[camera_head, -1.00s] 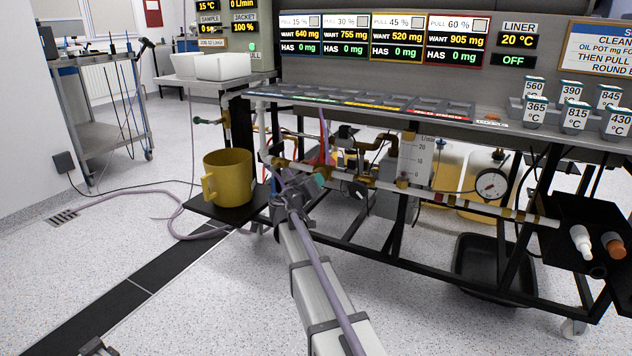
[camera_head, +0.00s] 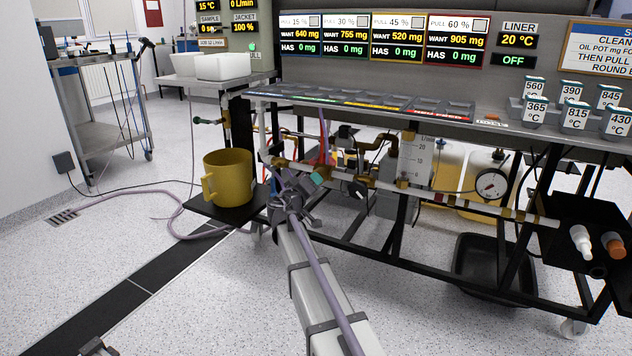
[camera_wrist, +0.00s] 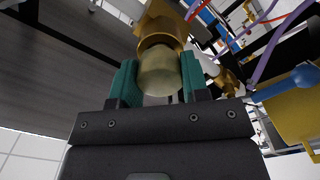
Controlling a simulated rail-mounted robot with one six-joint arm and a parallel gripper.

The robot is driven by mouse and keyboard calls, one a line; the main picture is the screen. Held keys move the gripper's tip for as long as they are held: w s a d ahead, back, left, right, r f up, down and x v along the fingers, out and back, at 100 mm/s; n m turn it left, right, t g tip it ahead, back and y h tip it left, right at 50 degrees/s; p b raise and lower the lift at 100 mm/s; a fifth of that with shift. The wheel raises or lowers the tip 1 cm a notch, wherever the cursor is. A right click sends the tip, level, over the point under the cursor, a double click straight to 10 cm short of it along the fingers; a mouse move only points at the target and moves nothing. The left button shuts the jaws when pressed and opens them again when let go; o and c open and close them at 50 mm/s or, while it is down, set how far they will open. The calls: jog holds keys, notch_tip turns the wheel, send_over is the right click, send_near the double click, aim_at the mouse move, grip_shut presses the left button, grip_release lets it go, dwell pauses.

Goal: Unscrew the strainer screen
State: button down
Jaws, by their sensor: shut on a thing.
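In the wrist view the strainer screen (camera_wrist: 158,74) is a dull yellowish cylinder with a rounded end. It sits at the mouth of a brass strainer body (camera_wrist: 163,22); I cannot tell how far it is threaded in. My gripper (camera_wrist: 158,82) has its two teal fingers on either side of the screen and is shut on it. In the head view my gripper (camera_head: 306,185) is under the rig's front pipe, left of centre. The screen is hidden there behind my wrist and fingers.
A yellow mug (camera_head: 228,180) stands on a black shelf just left of my gripper. A black frame (camera_head: 395,240) and black tray (camera_head: 490,265) lie below right. Floor in front is clear.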

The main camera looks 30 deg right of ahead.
jog(key=shift+a, duration=0.1)
jog(key=shift+v, duration=1.45)
jog(key=v, duration=0.6)
jog(key=shift+s+a, duration=0.2)
jog(key=m, duration=2)
